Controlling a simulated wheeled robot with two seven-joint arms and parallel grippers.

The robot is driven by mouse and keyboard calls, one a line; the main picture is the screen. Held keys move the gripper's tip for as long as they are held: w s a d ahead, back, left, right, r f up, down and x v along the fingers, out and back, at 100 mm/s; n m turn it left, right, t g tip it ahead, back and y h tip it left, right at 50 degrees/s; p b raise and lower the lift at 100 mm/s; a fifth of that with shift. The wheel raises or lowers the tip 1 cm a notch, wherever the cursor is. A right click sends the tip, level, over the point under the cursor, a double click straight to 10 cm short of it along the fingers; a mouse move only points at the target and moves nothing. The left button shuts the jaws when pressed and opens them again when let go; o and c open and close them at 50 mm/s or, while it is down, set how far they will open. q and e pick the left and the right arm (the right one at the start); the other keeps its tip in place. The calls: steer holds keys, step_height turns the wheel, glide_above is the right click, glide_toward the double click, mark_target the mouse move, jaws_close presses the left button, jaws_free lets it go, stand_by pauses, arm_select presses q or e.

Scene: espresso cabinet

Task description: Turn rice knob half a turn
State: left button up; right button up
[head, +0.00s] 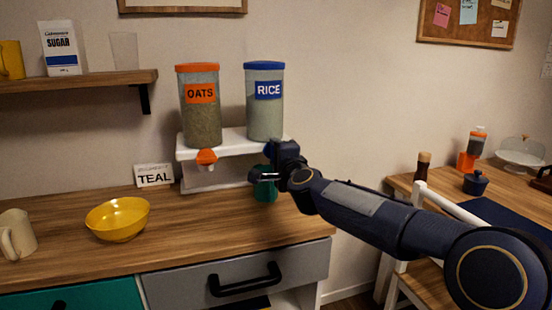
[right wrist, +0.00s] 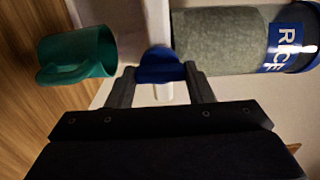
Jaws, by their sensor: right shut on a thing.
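The rice dispenser (head: 265,112) is a clear cylinder with a blue lid and a blue RICE label, standing on the white stand (head: 228,143). It also shows in the right wrist view (right wrist: 215,42), lying sideways in the picture. Its blue knob (right wrist: 160,65) sits between the fingers of my right gripper (right wrist: 162,86), which is shut on it. In the head view the right gripper (head: 268,175) hides most of the knob. A teal mug (head: 264,190) stands below the gripper; it also shows in the right wrist view (right wrist: 78,55). My left gripper is not in view.
The oats dispenser (head: 201,110) with its orange knob (head: 206,157) stands left of the rice. A TEAL card (head: 154,175), a yellow bowl (head: 118,218) and a cream mug (head: 17,235) are on the counter.

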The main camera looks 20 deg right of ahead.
steer(key=shift+m, duration=0.5)
steer(key=o, duration=1)
steer(key=s, duration=0.8)
steer(key=shift+d+b, duration=0.15)
steer(key=shift+b, duration=0.3)
